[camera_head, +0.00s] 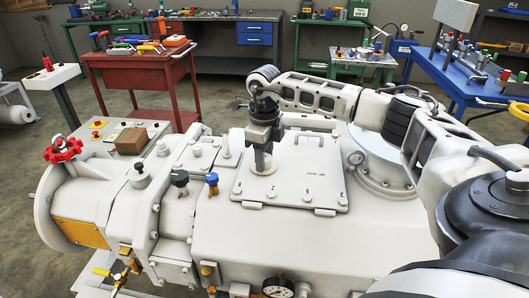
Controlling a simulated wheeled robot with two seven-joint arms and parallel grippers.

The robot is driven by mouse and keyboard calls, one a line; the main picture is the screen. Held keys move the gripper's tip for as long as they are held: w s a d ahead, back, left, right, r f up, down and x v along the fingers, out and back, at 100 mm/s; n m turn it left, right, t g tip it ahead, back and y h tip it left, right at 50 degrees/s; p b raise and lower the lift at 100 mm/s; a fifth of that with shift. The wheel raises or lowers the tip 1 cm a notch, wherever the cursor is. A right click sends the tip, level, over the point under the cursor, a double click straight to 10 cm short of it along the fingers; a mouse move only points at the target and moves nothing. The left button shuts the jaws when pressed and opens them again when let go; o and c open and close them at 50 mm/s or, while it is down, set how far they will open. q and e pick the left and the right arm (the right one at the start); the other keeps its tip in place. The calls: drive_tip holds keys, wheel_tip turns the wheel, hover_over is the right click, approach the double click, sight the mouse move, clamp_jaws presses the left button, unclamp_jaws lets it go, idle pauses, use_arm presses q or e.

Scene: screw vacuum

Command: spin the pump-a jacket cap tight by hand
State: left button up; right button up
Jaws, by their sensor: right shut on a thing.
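My right gripper (263,163) points straight down over the flat cover plate on top of the large pale machine (310,235). Its fingers are shut around a small pale round piece, the jacket cap (263,169), low at the plate's left part. The fingers hide much of the cap, so its threads and seating cannot be seen. No label marks it as pump-a. My right arm reaches in from the right. My left gripper is not in view.
A black knob (180,179) and a blue-topped knob (212,181) stand left of the plate. A red handwheel (63,149) is at the far left, a pressure gauge (278,287) at the front. A red tool cart (140,72) and a blue bench (455,80) stand behind.

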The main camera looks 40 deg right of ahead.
drive_tip(key=m, duration=0.2)
drive_tip(key=m+p, duration=0.1)
drive_tip(key=m, duration=0.3)
drive_tip(key=shift+w+r+p, duration=0.1)
drive_tip(key=shift+r+p, duration=0.15)
drive_tip(key=shift+p, duration=0.1)
drive_tip(key=m+p, duration=0.1)
drive_tip(key=m, duration=0.5)
drive_tip(key=shift+m+p, duration=0.3)
drive_tip(key=shift+m, duration=0.1)
drive_tip(key=shift+w, duration=0.1)
drive_tip(key=o, duration=1)
drive_tip(key=shift+a+f, duration=0.1)
wheel_tip(320, 180, up, 16)
drive_tip(key=b, duration=0.1)
drive_tip(key=shift+b, duration=0.3)
